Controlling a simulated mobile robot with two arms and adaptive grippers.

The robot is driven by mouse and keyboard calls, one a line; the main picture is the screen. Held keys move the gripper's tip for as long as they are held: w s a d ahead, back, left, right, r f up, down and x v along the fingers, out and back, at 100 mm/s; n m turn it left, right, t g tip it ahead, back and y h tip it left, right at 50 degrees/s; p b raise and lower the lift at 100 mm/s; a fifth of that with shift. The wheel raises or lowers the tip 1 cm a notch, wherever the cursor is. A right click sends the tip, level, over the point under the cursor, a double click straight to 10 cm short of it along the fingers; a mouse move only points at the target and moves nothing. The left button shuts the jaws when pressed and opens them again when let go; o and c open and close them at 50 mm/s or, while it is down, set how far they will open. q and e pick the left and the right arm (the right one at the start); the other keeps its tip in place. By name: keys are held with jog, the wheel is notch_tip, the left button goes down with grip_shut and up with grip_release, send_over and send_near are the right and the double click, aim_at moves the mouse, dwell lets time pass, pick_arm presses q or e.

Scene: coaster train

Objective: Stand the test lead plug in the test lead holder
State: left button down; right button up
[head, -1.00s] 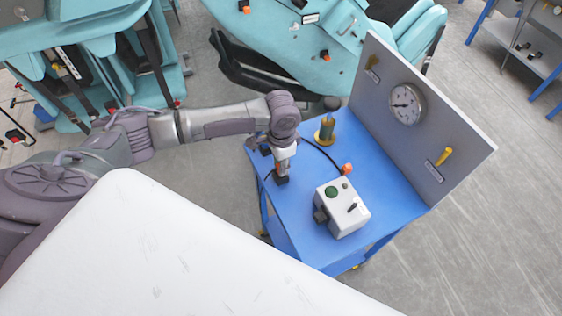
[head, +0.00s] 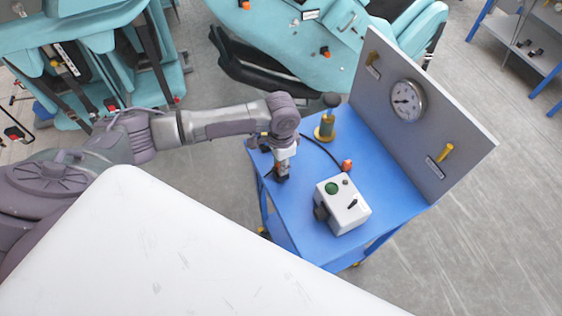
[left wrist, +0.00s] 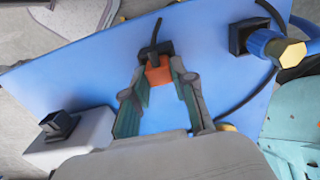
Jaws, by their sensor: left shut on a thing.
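My left gripper (head: 281,174) is low over the blue bench top, pointing down. In the left wrist view its fingertips (left wrist: 159,73) are shut on an orange plug (left wrist: 158,71). A dark block (left wrist: 156,49) with a short black stalk shows directly beyond the plug. I cannot tell whether this block is the holder, or whether the plug is in it or apart from it. Another orange plug end (head: 347,165) lies at the end of a black lead (head: 322,148), beside the white box. My right gripper is not in view.
The white box (head: 349,213) with a green button stands on the blue bench (head: 300,220). A yellow-based cylinder (head: 326,128) stands behind the gripper. An upright grey panel (head: 430,135) carries a gauge (head: 407,100). A white surface (head: 150,250) fills the foreground.

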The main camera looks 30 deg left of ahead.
pick_arm(q)
jog(key=c, duration=0.9)
grip_release()
jog(key=shift+o, duration=0.2)
notch_tip(320, 180, up, 12)
